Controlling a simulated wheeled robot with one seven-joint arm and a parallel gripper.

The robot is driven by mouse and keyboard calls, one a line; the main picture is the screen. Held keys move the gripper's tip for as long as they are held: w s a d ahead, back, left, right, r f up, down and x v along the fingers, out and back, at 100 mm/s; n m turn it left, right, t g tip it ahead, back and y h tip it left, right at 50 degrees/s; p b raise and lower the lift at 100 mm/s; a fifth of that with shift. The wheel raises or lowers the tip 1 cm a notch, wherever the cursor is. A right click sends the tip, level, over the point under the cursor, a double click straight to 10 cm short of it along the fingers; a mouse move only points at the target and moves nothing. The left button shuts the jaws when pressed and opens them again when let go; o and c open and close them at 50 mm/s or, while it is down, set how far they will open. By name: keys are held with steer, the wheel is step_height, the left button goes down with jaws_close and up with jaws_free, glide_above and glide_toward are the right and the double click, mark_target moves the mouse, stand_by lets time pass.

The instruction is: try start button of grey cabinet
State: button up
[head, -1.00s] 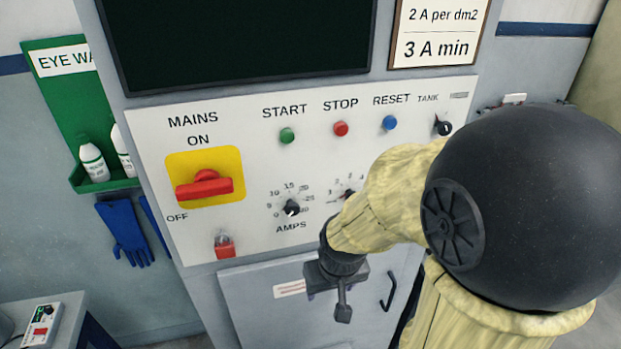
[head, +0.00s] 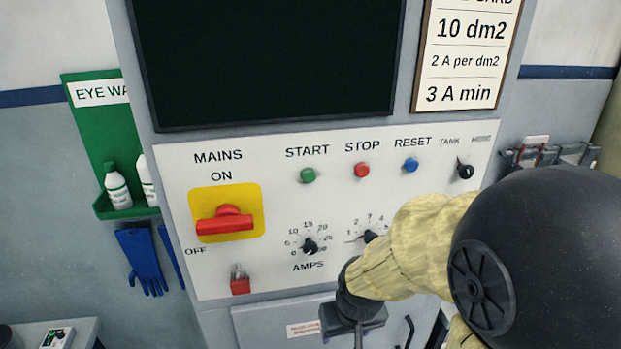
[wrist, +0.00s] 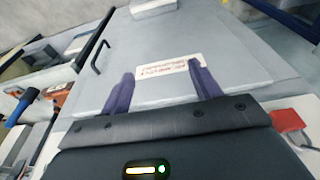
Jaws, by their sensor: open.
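The green START button (head: 308,175) is on the white control panel (head: 175,170) of the grey cabinet (head: 215,322), left of the red STOP button (head: 362,170) and the blue RESET button (head: 410,165). Nothing covers it. My gripper (head: 357,340) is at the bottom edge of the head view, below the panel and well below START, apart from it. In the wrist view my gripper (wrist: 163,85) is open and empty, its two dark fingers in front of the cabinet's lower door (wrist: 160,55). The START button cannot be made out there.
The red MAINS switch (head: 225,222) has its handle roughly level on a yellow plate. A red padlock (head: 240,285) hangs below it. The AMPS knob (head: 309,246) is under START. A dark screen (head: 270,60) is above. My arm covers the panel's lower right.

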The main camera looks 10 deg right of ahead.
jaws_close()
stand_by(1.5)
